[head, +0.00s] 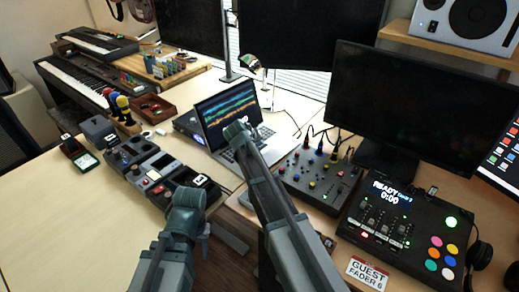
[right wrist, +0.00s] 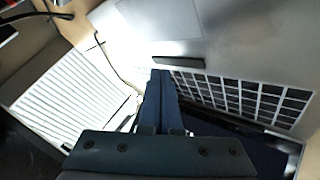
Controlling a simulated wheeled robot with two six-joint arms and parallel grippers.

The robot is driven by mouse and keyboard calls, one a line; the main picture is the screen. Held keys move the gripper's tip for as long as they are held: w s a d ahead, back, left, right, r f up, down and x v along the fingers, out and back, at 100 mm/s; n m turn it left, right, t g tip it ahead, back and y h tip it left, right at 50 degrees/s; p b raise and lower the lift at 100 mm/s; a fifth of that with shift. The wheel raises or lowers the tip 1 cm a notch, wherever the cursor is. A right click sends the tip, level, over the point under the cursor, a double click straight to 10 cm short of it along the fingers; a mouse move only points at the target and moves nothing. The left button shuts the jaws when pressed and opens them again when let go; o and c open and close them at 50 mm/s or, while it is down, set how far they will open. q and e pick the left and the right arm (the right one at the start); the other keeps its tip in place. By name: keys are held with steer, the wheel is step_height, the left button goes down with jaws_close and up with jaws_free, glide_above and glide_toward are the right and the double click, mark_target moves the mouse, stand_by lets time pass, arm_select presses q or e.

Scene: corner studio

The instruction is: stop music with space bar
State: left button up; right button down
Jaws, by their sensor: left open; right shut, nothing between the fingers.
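The laptop (head: 226,112) stands open on the desk, its screen showing a coloured waveform. My right arm reaches over its keyboard, and my right gripper (head: 238,130) hides part of the keys in the head view. In the right wrist view the right gripper (right wrist: 160,74) is shut and empty. Its tips appear just beside the space bar (right wrist: 178,62), a long dark key between the trackpad (right wrist: 160,18) and the rows of dark keys (right wrist: 245,92). I cannot tell whether they touch it. My left gripper (head: 188,203) is open, low in front of the desk; its fingers are hard to make out.
A mixer (head: 318,178) with knobs and cables sits right of the laptop, and a fader console (head: 400,230) with coloured buttons further right. Several small devices (head: 150,165) stand to the left. Monitors stand behind. The desk's left front (head: 60,225) is clear.

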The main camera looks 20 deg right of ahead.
steer(key=shift+f, duration=0.15)
steer(key=shift+f+b, duration=0.3)
steer(key=shift+b, duration=0.15)
steer(key=shift+f, duration=0.25)
stand_by(0.6)
steer(key=shift+r, duration=0.2)
steer(key=shift+r+p, duration=0.45)
steer(key=shift+r, duration=0.1)
step_height(320, 180, up, 6)
steer(key=p, duration=0.6)
